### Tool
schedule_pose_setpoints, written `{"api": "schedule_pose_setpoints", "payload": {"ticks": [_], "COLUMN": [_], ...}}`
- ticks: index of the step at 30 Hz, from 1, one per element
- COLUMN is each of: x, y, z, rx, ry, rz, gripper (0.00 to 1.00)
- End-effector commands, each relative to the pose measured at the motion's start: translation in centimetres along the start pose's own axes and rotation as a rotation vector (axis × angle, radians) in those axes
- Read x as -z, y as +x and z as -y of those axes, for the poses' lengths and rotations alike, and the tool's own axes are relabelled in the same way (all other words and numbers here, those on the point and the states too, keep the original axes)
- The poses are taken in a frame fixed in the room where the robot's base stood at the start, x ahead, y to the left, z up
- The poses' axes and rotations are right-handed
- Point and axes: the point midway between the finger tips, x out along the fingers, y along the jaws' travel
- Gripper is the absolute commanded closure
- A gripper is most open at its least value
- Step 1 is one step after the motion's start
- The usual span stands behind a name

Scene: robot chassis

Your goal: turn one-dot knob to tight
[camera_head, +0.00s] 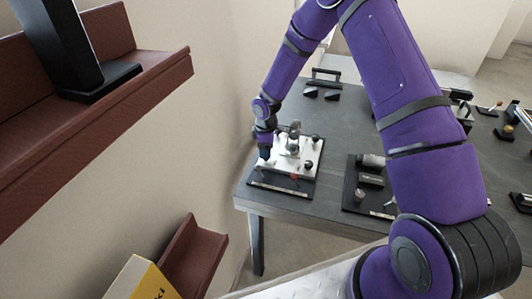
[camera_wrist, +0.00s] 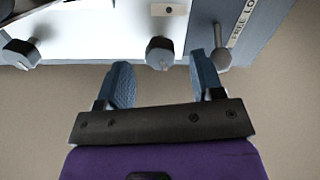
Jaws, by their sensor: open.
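In the wrist view a grey faceted knob (camera_wrist: 160,53) sits on the white panel, below a small plate with one dark dot (camera_wrist: 168,9). My gripper (camera_wrist: 162,64) has its two fingers apart, one on each side of this knob in the picture. Gaps show between knob and fingers, and I cannot tell their depth relative to it. In the head view my gripper (camera_head: 264,151) is at the left side of the white-topped panel (camera_head: 285,170); the one-dot knob cannot be made out there.
A second grey knob (camera_wrist: 20,53) is at the left of the wrist view. A round-ended lever (camera_wrist: 221,57) stands close to the right finger, beside a partly cut-off "FREE LO" label (camera_wrist: 240,22). Another dark board (camera_head: 362,185) lies on the grey table (camera_head: 332,128).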

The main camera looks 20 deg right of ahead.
Motion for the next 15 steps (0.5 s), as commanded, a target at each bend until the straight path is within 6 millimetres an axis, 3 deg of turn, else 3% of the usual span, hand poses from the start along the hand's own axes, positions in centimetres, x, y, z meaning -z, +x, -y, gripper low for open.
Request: {"api": "schedule_pose_setpoints", "payload": {"ticks": [6, 15], "x": [0.1, 0.0], "y": [2.0, 2.3], "z": [0.0, 0.0], "rx": [0.0, -0.001], "ry": [0.0, 0.0], "rz": [0.0, -0.001], "gripper": [0.39, 0.39]}}
